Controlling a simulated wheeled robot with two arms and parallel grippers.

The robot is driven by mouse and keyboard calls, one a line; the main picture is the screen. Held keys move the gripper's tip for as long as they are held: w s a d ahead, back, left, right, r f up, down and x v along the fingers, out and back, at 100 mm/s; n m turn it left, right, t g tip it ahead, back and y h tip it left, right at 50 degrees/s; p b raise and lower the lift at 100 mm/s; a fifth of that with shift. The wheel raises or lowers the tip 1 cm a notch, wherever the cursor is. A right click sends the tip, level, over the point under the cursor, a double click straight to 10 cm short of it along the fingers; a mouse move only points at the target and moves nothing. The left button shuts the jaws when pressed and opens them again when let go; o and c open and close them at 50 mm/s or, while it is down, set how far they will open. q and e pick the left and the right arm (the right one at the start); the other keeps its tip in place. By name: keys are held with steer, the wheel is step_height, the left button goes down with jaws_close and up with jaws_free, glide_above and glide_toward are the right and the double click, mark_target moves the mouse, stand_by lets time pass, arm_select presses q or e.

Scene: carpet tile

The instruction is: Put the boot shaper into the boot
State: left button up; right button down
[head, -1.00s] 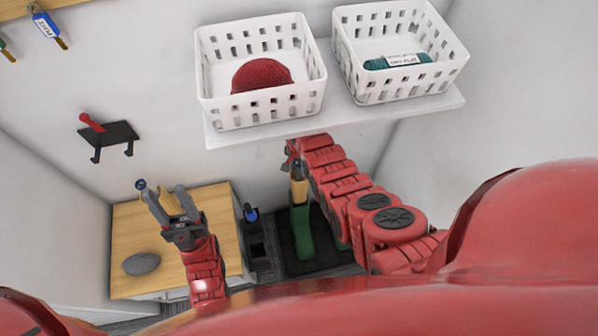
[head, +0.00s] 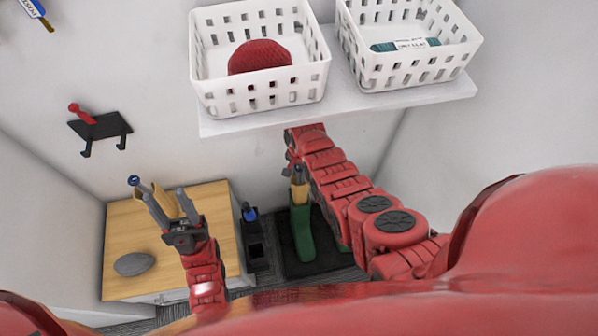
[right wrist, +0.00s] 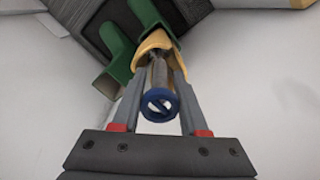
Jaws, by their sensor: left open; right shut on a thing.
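A green boot (head: 302,236) stands on a dark mat (head: 325,262) on the floor. My right gripper (right wrist: 156,85) is shut on the boot shaper, which has a metal shaft, a blue ring end (right wrist: 160,105) and a yellow form (right wrist: 155,43). In the head view the shaper's form (head: 299,190) is right above the boot's top; how deep it sits, if at all, I cannot tell. The right wrist view shows two green boot parts, left (right wrist: 117,45) and right (right wrist: 148,12). My left gripper (head: 168,195) is open near a tan piece (head: 163,199) and a blue ring (head: 134,181).
A wooden-topped cabinet (head: 135,235) with a grey oval (head: 134,264) stands at the left. A wall shelf (head: 330,112) with two white baskets overhangs the right arm. A black wall rack (head: 100,127) and a dark holder (head: 254,240) are nearby.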

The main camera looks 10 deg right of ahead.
steer(key=shift+f+b, duration=8.3)
steer(key=shift+f, duration=0.65)
steer(key=shift+c, duration=1.8)
jaws_free()
step_height(320, 180, up, 17)
steer(key=shift+r+p, duration=0.2)
steer(key=shift+p, duration=0.85)
